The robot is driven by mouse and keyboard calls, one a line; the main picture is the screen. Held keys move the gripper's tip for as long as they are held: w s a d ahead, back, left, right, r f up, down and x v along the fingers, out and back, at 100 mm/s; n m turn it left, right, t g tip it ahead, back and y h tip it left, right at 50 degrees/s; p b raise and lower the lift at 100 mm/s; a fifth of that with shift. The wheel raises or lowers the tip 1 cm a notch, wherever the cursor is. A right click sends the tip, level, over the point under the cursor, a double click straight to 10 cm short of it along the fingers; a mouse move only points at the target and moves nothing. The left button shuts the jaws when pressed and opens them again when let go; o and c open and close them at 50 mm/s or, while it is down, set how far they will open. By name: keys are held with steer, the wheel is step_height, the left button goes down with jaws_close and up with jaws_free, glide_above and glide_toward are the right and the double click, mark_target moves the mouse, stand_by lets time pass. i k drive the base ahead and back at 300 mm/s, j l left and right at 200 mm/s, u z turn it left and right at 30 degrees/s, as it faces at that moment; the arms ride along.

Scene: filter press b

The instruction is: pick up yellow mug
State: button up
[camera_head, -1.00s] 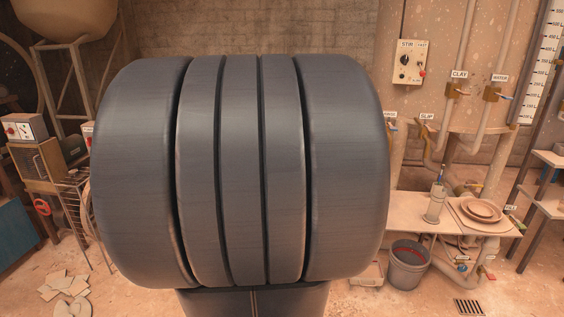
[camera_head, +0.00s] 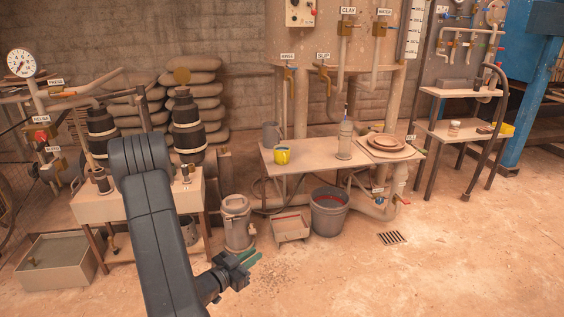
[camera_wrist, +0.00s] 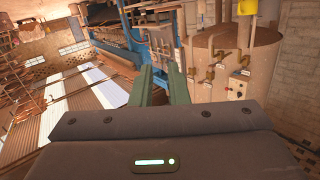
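The yellow mug (camera_head: 282,155) stands on a light table (camera_head: 300,168) below the tank, in the middle of the head view. A grey mug or jug (camera_head: 271,133) is just behind it. My gripper (camera_head: 250,259) is low in front of the table, well apart from the mug, at the end of my dark arm. In the wrist view, its two green fingers (camera_wrist: 160,85) stand apart with nothing between them. I cannot make out the mug in the wrist view.
A grey bottle (camera_head: 345,140) and stacked plates (camera_head: 388,143) stand on the same table, right of the mug. A grey bucket (camera_head: 328,212), a shallow bin (camera_head: 291,229) and a lidded canister (camera_head: 238,222) are on the floor before it. Pipes hang behind. The right floor is open.

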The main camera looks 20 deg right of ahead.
mark_target(281, 152)
steer(key=i+l, duration=0.65)
steer(key=i, duration=0.2)
steer(key=i+l, duration=0.65)
steer(key=i, duration=0.15)
